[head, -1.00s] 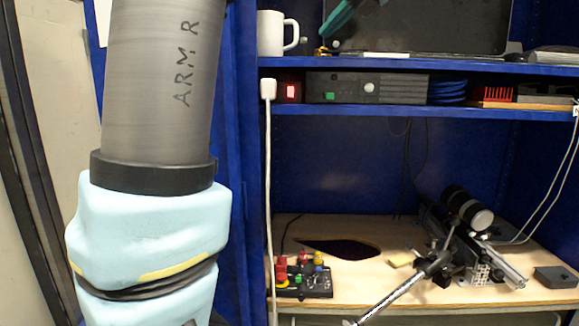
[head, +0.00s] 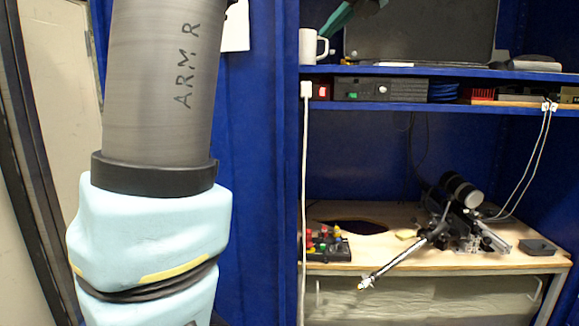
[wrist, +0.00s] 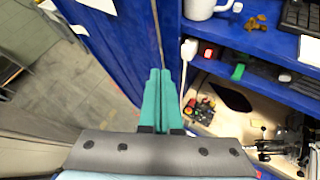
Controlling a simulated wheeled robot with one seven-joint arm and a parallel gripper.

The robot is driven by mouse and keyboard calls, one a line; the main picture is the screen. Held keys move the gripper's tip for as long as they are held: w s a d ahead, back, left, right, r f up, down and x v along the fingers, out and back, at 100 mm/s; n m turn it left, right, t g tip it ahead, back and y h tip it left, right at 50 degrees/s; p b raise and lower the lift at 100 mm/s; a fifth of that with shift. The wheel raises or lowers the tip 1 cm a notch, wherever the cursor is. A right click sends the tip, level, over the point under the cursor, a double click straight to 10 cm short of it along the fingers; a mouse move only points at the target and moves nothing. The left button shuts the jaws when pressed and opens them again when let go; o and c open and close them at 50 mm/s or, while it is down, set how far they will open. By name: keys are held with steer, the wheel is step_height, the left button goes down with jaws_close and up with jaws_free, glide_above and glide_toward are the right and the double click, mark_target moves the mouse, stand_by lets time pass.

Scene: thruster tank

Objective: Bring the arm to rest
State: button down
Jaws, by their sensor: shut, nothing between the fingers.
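My gripper (wrist: 160,75) shows in the wrist view with its two green fingers pressed together and nothing between them. In the head view its green fingers (head: 338,17) show at the top edge, in front of the upper shelf near a white mug (head: 312,46). No contact with the mug shows. My grey and pale blue arm fills the left of the head view, and its upper part is out of the picture.
A blue cabinet's upper shelf (head: 450,71) holds the mug and a dark screen (head: 420,35). Below, a wooden bench (head: 380,255) bears a button box (head: 325,245) and a clamp stand with a black cylinder (head: 461,190). A white cable (head: 305,200) hangs at the cabinet's left.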

steer(key=w+a+f+m+t+h, duration=0.1)
steer(key=w+f+m+t, duration=0.15)
steer(key=w+m, duration=0.35)
steer(key=w+a+f+m+t+h, duration=0.1)
steer(key=w+m+t+h, duration=0.1)
steer(key=w+m+t, duration=0.4)
step_height(320, 180, down, 15)
steer(key=s+m+g+h, duration=0.1)
steer(key=m+g+h, duration=0.4)
steer(key=m, duration=1)
steer(key=s+a+f+m+g+h, duration=0.1)
steer(key=s+a+f+m+g, duration=0.15)
steer(key=s+f+m, duration=0.4)
steer(key=s+a+f+m+g, duration=0.1)
steer(key=s+a+f+g, duration=0.15)
steer(key=f, duration=0.65)
steer(key=s+a+f+m+g+y, duration=0.1)
steer(key=s+a+f+m+g, duration=0.2)
steer(key=s, duration=0.5)
steer(key=s+a+f+m+g, duration=0.4)
steer(key=s+a+f, duration=0.1)
steer(key=s+f, duration=0.3)
steer(key=shift+s+a+f+y, duration=0.25)
steer(key=shift+s+y, duration=0.15)
steer(key=shift+s, duration=0.4)
